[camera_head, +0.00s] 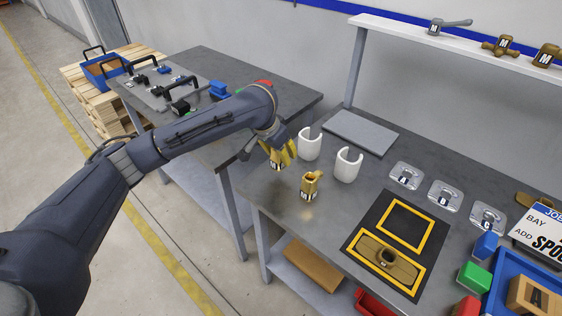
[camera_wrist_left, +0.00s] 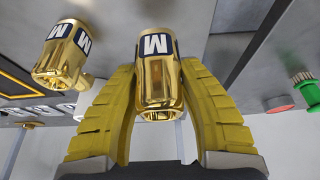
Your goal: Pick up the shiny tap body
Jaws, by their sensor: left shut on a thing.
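My left gripper (camera_head: 284,152) reaches over the left end of the grey workbench. It is shut on a shiny gold tap body (camera_head: 276,163) with an M label. In the left wrist view this tap body (camera_wrist_left: 158,80) sits between the yellow fingers (camera_wrist_left: 158,112). It looks raised, with a dark shadow on the bench below it. A second gold tap body (camera_head: 311,184), also marked M, stands on the bench to the right; it shows at the left of the wrist view (camera_wrist_left: 62,55). My right gripper is not in view.
Two white open-sided cups (camera_head: 348,165) stand behind the second tap body. A black mat (camera_head: 372,222) with yellow frames holds a brass part (camera_head: 390,262). Clear plates marked A, B and C line the right. A shelf (camera_head: 400,30) with more taps runs above.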

